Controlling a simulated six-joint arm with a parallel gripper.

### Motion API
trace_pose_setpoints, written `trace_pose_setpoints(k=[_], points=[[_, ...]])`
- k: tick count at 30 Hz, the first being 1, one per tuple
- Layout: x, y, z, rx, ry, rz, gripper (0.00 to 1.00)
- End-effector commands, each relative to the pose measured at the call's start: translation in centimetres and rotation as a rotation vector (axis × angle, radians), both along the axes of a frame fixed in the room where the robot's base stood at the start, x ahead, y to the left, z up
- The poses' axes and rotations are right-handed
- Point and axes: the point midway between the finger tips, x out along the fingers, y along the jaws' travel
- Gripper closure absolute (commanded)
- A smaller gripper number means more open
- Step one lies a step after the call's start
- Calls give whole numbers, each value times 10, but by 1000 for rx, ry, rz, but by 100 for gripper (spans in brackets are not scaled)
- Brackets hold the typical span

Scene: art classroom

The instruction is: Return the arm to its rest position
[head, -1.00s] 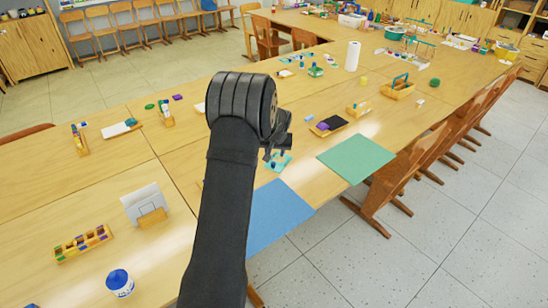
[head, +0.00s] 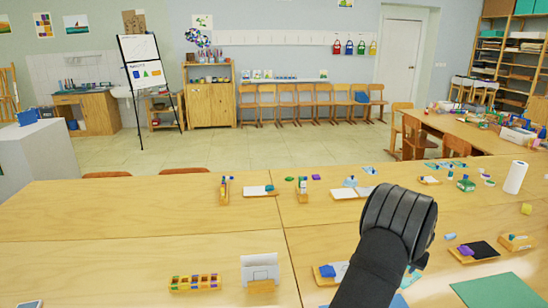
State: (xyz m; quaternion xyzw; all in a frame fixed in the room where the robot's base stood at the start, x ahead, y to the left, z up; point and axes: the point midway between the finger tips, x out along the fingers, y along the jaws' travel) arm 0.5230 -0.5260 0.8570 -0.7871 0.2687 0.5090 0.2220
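My arm's black wrist (head: 396,222) rises from the bottom of the head view, right of the middle, above the wooden table (head: 130,243). My gripper is mostly hidden behind the wrist. Only a small dark part shows at its lower right, so its fingers cannot be made out. No held object can be seen.
A wooden tray of colored blocks (head: 195,283) and a white card in a stand (head: 260,270) are left of the arm. A green mat (head: 497,291), a dark tray (head: 474,251) and a paper towel roll (head: 515,177) are right. The left tabletop is mostly bare.

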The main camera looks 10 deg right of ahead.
Motion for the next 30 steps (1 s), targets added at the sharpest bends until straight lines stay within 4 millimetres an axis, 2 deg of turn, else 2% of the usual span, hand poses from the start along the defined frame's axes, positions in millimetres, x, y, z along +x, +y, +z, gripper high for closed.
trace_pose_setpoints(k=[3, 15, 18, 21, 30], points=[[7, -4, -21, 1, 1, 0, 60], [28, -16, -80, 1, 1, 0, 60], [28, -17, -60, -3, -3, 0, 60], [28, -17, -51, -1, -2, -1, 60], [27, -16, -44, 0, 0, 0, 60]])
